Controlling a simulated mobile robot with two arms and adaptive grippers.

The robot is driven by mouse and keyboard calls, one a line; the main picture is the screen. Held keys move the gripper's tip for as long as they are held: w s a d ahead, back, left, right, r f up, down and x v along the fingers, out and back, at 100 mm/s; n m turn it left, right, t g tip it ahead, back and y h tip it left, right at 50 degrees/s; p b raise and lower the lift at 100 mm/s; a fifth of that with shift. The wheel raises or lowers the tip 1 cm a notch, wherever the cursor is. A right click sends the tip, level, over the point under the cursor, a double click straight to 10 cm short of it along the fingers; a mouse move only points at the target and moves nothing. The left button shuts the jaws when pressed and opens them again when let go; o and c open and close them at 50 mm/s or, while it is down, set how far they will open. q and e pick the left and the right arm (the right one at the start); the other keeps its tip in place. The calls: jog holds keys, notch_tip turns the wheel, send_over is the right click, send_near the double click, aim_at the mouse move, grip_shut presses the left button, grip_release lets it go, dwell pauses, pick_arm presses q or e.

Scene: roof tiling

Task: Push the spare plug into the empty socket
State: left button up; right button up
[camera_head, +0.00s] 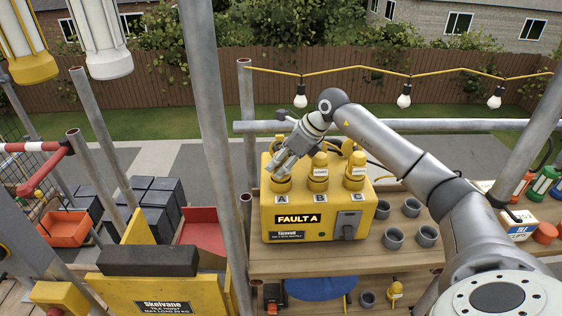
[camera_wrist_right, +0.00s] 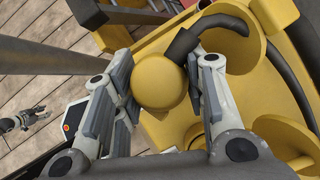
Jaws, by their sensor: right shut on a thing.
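A yellow distribution box (camera_head: 320,215) stands on the wooden bench, its display reading FAULT A. My right gripper (camera_head: 283,168) is over position A and shut on a yellow plug, whose round top (camera_wrist_right: 160,82) sits between the fingers in the wrist view. A black cable stub is beside it. The plug's lower end is hidden, so I cannot tell how deep it sits in socket A (camera_head: 281,185). Yellow plugs stand upright at B (camera_head: 318,172) and C (camera_head: 355,170). Another yellow plug (camera_head: 395,291) stands low, below the bench top. My left gripper is not in view.
A grey switch (camera_head: 347,225) is on the box front. Several grey cups (camera_head: 411,208) stand right of the box. A scaffold pole (camera_head: 212,130) rises close on the left, and a rail (camera_head: 430,125) runs behind. A blue round thing (camera_head: 320,288) lies below the bench front.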

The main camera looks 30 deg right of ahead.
aim_at(287, 156)
jog(key=shift+f, duration=0.3)
jog(key=o, duration=0.9)
jog(key=shift+c, duration=0.2)
jog(key=shift+p+v, duration=0.9)
jog(key=shift+v, duration=2)
jog(key=shift+p+v, duration=0.75)
jog(key=shift+v, duration=1.9)
